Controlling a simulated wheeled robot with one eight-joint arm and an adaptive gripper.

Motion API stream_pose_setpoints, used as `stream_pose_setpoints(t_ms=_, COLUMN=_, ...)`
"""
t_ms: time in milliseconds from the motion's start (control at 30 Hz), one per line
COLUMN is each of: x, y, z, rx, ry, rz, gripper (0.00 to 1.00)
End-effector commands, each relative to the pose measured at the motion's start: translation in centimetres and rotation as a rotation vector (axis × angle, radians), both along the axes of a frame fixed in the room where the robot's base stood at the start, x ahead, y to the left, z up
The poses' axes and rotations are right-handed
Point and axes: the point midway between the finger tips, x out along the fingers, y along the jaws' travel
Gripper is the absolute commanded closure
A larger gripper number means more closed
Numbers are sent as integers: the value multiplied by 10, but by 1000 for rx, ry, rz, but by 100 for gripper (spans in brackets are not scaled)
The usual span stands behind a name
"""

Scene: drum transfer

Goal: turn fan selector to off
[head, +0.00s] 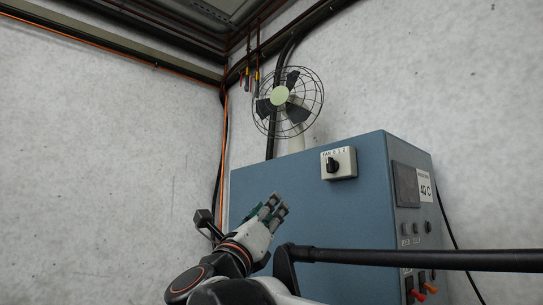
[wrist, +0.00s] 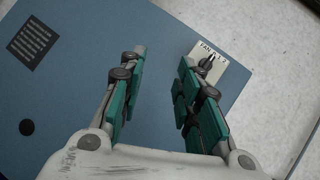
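The fan selector (head: 332,165) is a black rotary knob on a white plate (head: 347,173) marked FAN with digits. The plate is on the upper front of a blue cabinet (head: 270,185). In the wrist view the plate (wrist: 230,75) shows past the right finger, which partly covers it and the knob (wrist: 206,62). Which mark the knob points at is too small to tell. My gripper (head: 273,205) is left of and below the selector in the head view, apart from it. In the wrist view its two green-padded fingers (wrist: 162,85) are spread with nothing between them. The fan (head: 288,101) stands above the cabinet.
A dark horizontal bar (head: 420,259) crosses low in front of the cabinet at right. The cabinet's right side has a 40 C label (head: 426,189), a dark display, knobs and red-orange switches (head: 419,296). A dark text label (wrist: 33,43) shows in the wrist view. Bare wall lies left.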

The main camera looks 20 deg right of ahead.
Motion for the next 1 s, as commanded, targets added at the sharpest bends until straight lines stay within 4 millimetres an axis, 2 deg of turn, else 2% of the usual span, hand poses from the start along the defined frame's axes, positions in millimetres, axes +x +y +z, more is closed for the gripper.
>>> stream_pose_setpoints(t_ms=33, x=-3, y=-4, z=29, rx=70, ry=-54, rz=-25, gripper=69)
stream_pose_setpoints(t_ms=200, x=-22, y=-17, z=59, rx=259, ry=-212, rz=-118, gripper=69)
stream_pose_setpoints(t_ms=400, x=-36, y=-22, z=69, rx=359, ry=-308, rz=-184, gripper=69)
stream_pose_setpoints(t_ms=567, x=-34, y=-31, z=72, rx=372, ry=-322, rz=-196, gripper=69)
stream_pose_setpoints(t_ms=1000, x=-9, y=-101, z=105, rx=369, ry=-321, rz=-198, gripper=69)
